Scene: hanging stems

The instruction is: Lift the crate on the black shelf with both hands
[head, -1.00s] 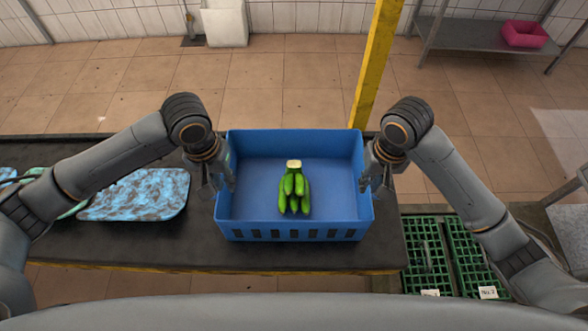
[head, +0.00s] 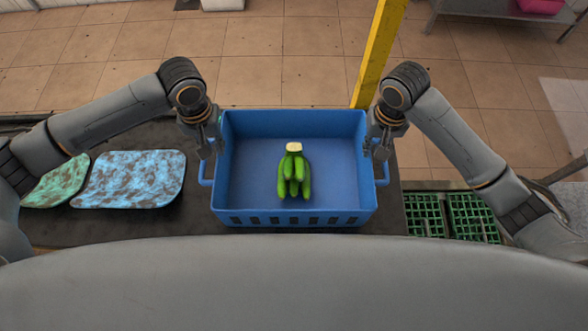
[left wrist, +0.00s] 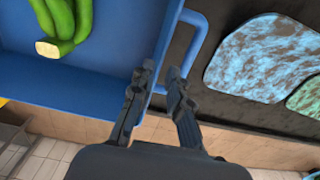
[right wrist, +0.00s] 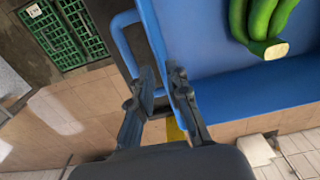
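The blue crate (head: 296,219) stands upright on the black shelf (head: 150,215). Green bananas (head: 294,178) lie in its middle. A blue loop handle shows on each short side, in the left wrist view (left wrist: 197,38) and the right wrist view (right wrist: 121,42). My left gripper (head: 208,148) is at the crate's left wall, further back than the handle. Its fingers (left wrist: 161,72) are apart, one on each side of the wall. My right gripper (head: 377,148) is likewise at the right wall, its fingers (right wrist: 161,74) apart on both sides of it.
A blue mottled pad (head: 130,180) and a greenish one (head: 57,183) lie on the shelf left of the crate. A yellow post (head: 378,50) rises behind the crate's right back corner. Green crates (head: 450,216) stand lower on the right. Tiled floor lies behind.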

